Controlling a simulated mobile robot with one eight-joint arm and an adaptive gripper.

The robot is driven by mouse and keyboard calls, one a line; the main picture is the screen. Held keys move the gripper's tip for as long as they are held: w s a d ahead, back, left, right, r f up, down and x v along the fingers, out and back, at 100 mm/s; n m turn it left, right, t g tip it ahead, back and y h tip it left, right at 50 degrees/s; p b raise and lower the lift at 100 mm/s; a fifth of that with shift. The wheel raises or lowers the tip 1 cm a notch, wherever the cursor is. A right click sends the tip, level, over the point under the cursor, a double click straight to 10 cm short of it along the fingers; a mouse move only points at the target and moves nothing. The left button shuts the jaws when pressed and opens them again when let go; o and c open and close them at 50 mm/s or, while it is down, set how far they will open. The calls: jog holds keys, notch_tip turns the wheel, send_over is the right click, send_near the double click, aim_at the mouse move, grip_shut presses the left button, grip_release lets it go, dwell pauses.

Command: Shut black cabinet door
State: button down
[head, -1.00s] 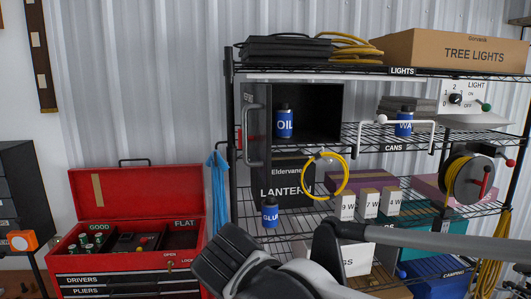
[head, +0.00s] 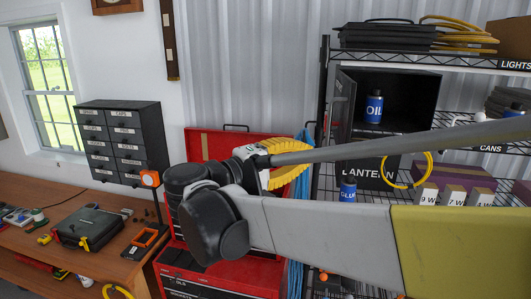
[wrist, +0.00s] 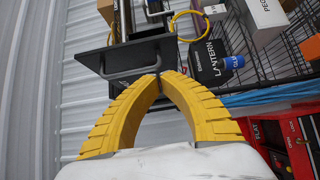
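The black cabinet (head: 420,72) stands on the shelf rack with its front open and a blue OIL can (head: 374,106) inside. Its door (head: 343,105) stands swung out at the left side. The wrist view shows the door (wrist: 125,58) with a grey bar handle (wrist: 128,77), just beyond my fingertips. My gripper (wrist: 160,76) has yellow ribbed fingers whose tips come together by the door's near edge and handle end. I cannot tell whether they touch it. In the head view, my gripper (head: 289,172) is below and left of the door, partly hidden by my arm.
A red toolbox (head: 198,145) stands below and left of my gripper. A blue GLUE bottle (head: 348,190), a yellow cable loop (head: 407,170) and small boxes (head: 453,196) occupy the rack near my arm. A wooden workbench (head: 40,240) is at left.

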aim_at(340, 149)
jog(key=d, duration=0.1)
jog(key=d+p, duration=0.1)
jog(key=d, duration=0.1)
jog(key=w+d, duration=0.1)
jog(key=d, duration=0.1)
jog(key=shift+d+p, duration=0.15)
jog(key=shift+p, duration=0.2)
jog(key=shift+s+d, duration=0.35)
jog(key=shift+d, duration=0.1)
jog(key=shift+w, duration=0.15)
